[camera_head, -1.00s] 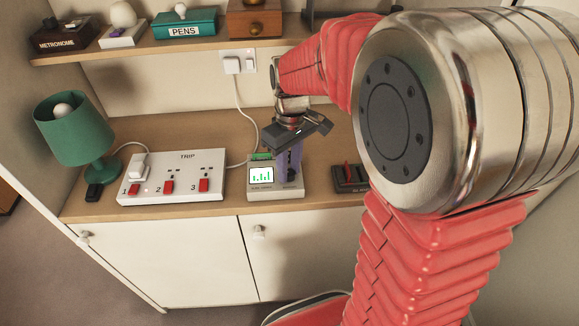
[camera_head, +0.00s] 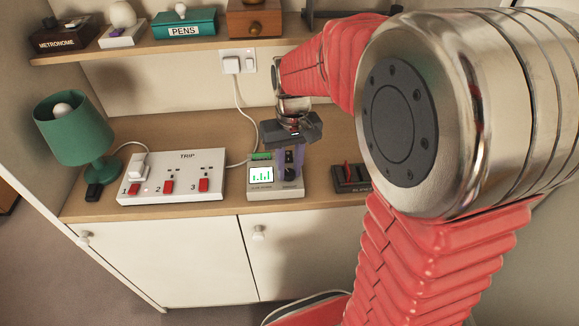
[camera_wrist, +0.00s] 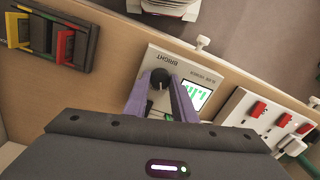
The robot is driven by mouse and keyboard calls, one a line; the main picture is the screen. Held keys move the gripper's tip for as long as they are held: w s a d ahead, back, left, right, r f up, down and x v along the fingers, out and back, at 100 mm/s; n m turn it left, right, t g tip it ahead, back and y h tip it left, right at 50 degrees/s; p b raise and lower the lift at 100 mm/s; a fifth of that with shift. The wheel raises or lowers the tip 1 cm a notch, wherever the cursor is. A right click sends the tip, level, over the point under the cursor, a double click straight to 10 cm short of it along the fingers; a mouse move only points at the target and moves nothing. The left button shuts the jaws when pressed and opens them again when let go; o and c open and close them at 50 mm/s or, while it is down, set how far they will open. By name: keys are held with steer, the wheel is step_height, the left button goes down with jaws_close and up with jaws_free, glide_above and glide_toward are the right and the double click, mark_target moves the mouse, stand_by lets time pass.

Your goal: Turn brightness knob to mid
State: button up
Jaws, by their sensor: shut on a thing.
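The brightness knob (camera_wrist: 159,78) is a dark round knob on a small grey-white box (camera_head: 262,191) marked BRIGHT, which also has a lit screen (camera_head: 261,176) with green bars. The box also shows in the wrist view (camera_wrist: 178,62), with the screen (camera_wrist: 194,97) beside the knob. My gripper (camera_wrist: 161,88) has its purple fingers on either side of the knob and is shut on it. In the head view my gripper (camera_head: 290,165) points down at the box's right part, hiding much of the knob. The knob's exact pointer angle is hard to read.
A dark device with a red lever (camera_head: 349,178) stands to the right. A green lamp (camera_head: 75,130) is at the far left. A shelf (camera_head: 150,48) runs above the worktop.

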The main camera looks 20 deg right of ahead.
mark_target(292, 172)
steer(key=m, duration=0.5)
stand_by(0.4)
steer(key=o, duration=1)
steer(key=shift+o, duration=0.2)
step_height(292, 172, up, 14)
steer(key=shift+s+d+f, duration=0.15)
steer(key=shift+d, duration=0.1)
